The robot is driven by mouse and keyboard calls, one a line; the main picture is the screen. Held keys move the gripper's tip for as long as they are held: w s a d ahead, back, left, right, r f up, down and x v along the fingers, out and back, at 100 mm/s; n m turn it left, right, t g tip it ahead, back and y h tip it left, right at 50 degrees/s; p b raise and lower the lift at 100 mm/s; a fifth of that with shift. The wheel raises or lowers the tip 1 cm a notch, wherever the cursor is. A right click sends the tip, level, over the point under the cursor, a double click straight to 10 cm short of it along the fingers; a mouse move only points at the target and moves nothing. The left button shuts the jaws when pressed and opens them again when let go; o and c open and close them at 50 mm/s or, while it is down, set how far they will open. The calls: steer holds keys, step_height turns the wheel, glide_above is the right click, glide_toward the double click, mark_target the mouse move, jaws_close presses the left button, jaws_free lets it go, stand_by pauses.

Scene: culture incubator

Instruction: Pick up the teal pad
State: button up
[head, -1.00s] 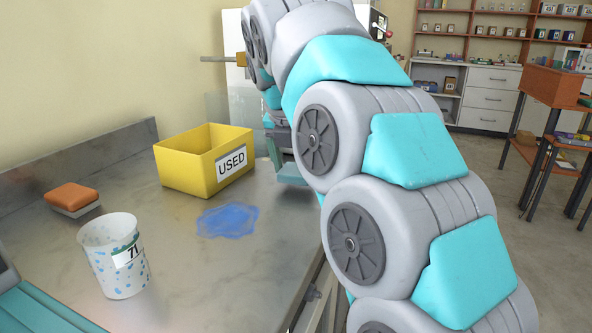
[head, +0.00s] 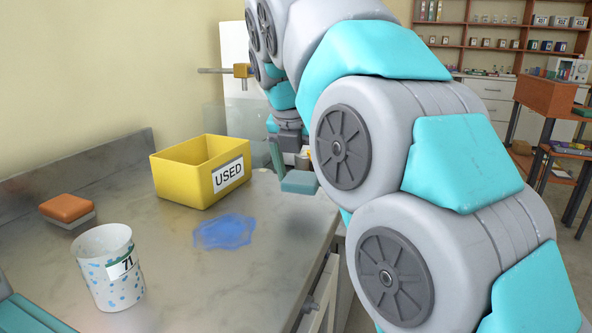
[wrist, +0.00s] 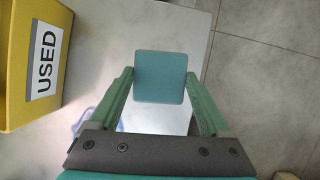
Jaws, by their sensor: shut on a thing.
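The teal pad (wrist: 160,77) is a square block with rounded corners, held between the two green fingers of my gripper (wrist: 161,84) in the wrist view. In the head view the teal pad (head: 299,182) shows at the right of the steel bench, beside my arm. My gripper (head: 290,165) is partly hidden there by my own arm links. It is shut on the pad, and the pad appears raised above the bench near its right edge.
A yellow bin marked USED (head: 186,187) stands left of the pad. A blue spill (head: 223,231) lies on the bench (head: 190,290). A spotted cup marked 71 (head: 108,270) and an orange-topped block (head: 67,209) are at the left.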

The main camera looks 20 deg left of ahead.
steer(key=s+d+r+b, duration=0.1)
steer(key=s+d, duration=0.7)
steer(key=s, duration=0.1)
steer(key=shift+s, duration=0.2)
